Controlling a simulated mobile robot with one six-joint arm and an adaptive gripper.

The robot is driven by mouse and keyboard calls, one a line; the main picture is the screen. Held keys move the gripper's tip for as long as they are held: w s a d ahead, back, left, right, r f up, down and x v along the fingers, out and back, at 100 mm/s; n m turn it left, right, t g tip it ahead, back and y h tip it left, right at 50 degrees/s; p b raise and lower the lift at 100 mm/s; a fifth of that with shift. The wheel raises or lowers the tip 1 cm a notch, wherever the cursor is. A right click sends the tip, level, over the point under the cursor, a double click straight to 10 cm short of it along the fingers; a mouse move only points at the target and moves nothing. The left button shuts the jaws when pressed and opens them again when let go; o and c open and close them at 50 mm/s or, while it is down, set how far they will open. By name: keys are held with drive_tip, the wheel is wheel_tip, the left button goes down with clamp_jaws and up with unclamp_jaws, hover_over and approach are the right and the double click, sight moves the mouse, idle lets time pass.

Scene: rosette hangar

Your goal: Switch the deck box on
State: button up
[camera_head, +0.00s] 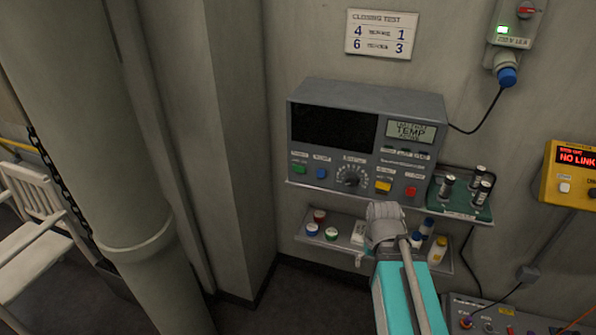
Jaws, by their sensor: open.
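No label that I can read says deck box, so I cannot tell which unit it is. A large grey instrument (455,112) on the wall shelf has a dark screen, a small lit display reading TEMP, a round dial and coloured buttons. A yellow box (572,178) at the right edge has a red NO LINK display. A grey panel with knobs (500,318) is at the bottom right, cut off by the frame. My gripper (383,222) is in front of the lower shelf, below the instrument. It is open, and its fingertips are hard to make out.
A grey-green wall box (517,22) with a red switch and green light is at top right. A green holder (460,205) with dark cylinders stands beside the instrument. The lower shelf (300,238) carries jars and bottles. A thick pipe (95,150) and white chair (35,235) are left.

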clamp_jaws()
idle(1.4)
